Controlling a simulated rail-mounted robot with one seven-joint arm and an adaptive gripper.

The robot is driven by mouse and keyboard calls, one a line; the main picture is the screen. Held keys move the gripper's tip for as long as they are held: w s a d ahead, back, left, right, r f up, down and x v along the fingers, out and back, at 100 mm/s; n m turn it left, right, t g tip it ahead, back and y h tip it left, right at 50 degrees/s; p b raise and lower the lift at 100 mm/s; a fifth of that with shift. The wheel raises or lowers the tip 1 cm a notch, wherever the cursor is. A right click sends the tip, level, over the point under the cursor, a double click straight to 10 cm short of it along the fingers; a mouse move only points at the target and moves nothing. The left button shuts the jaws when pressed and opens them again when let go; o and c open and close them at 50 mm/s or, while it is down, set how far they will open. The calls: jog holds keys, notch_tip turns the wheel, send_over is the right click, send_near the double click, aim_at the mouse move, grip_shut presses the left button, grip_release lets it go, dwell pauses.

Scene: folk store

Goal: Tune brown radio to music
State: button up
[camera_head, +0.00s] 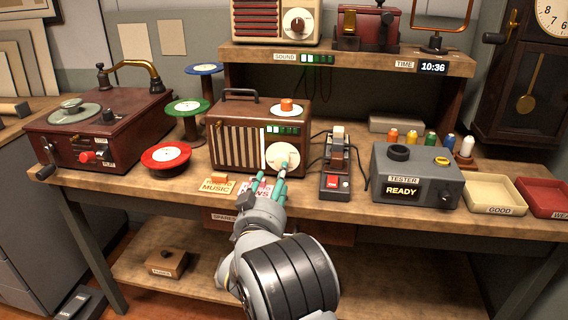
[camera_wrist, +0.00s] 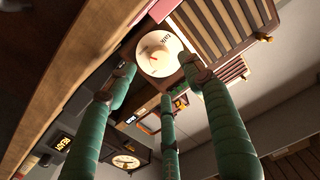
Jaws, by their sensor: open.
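The brown radio (camera_head: 235,137) stands upright on the workbench, with a striped grille on its left. Its round cream dial (camera_head: 279,155) is at the lower right of its front, below a row of green lights (camera_head: 285,129). My gripper (camera_head: 274,175) is open in front of the dial, its teal fingers partly covering the dial's lower edge. In the wrist view my open fingers (camera_wrist: 160,75) spread around the dial (camera_wrist: 158,45), which has a pointer and small markings; I cannot tell whether they touch it. A MUSIC card (camera_head: 217,186) lies before the radio, beside a partly hidden NEWS card (camera_head: 250,187).
A red switch box (camera_head: 335,186) and a grey tester (camera_head: 415,170) reading READY stand to the right. A red record player (camera_head: 105,125) and a red spool (camera_head: 166,156) stand left. A shelf (camera_head: 350,60) runs above the radio.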

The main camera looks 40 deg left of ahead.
aim_at(281, 162)
jog(key=p+x, duration=0.5)
jog(key=x, duration=0.2)
jog(key=shift+w+a+r, duration=0.1)
jog(key=shift+w+a, duration=0.05)
jog(key=shift+w, duration=0.15)
jog(key=shift+w+a+b, duration=0.1)
jog(key=shift+b, duration=0.3)
jog(key=shift+c, duration=0.4)
jog(key=c, duration=0.7)
